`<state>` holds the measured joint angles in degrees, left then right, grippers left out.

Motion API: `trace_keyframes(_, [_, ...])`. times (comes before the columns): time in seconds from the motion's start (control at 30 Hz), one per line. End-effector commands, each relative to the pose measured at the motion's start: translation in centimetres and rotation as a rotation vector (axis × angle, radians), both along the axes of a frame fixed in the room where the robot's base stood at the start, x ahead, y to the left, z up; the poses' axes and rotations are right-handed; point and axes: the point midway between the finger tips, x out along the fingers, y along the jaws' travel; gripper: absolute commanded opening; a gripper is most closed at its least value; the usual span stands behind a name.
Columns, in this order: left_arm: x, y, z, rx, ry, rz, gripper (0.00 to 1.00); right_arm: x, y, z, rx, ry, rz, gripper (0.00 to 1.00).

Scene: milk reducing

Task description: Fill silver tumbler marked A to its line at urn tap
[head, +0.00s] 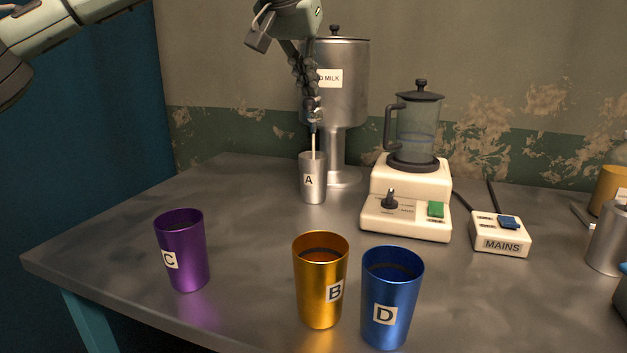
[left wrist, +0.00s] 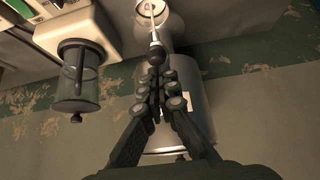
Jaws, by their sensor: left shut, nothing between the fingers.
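The silver tumbler marked A (head: 315,191) stands upright on the table under the urn's tap. The urn (head: 350,95) is a tall silver vessel on a stem, with a partly hidden label reading MILK. A thin pale stream (head: 313,146) runs from the tap down into the tumbler; it also shows in the left wrist view (left wrist: 152,14). The level inside and the line cannot be seen. My left gripper (head: 313,108) is shut and empty, its fingertips close to the tap's dark knob (left wrist: 156,54). I cannot tell whether they touch. My right gripper is not in view.
Purple tumbler C (head: 183,258), gold tumbler B (head: 318,290) and blue tumbler D (head: 390,310) stand nearer the front. A cream blender (head: 405,205) and a MAINS switch box (head: 499,236) stand to the right. The table's left part (head: 235,205) is clear.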

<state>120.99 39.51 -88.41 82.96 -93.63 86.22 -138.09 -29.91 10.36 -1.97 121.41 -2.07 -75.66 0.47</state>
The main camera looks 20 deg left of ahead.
Motion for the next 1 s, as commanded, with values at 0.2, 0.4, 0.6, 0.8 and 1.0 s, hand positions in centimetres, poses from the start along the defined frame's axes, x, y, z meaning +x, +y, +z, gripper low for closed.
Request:
trace_keyframes(0.2, [0.0, 0.0, -0.1, 0.000, 0.002, 0.000, 0.00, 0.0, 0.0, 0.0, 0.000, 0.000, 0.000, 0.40])
trace_keyframes(0.4, [0.0, 0.0, -0.1, 0.000, 0.002, 0.000, 0.00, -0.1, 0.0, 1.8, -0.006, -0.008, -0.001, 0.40])
trace_keyframes(0.6, [0.0, 0.0, -0.1, 0.000, 0.002, 0.000, 0.00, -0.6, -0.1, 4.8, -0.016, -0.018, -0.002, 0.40])
trace_keyframes(0.8, [0.0, 0.0, 1.3, 0.000, 0.002, 0.000, 0.00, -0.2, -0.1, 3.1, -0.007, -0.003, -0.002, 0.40])
trace_keyframes(1.0, [0.0, 0.0, 2.5, 0.000, 0.003, 0.000, 0.00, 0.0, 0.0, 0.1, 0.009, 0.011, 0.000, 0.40])
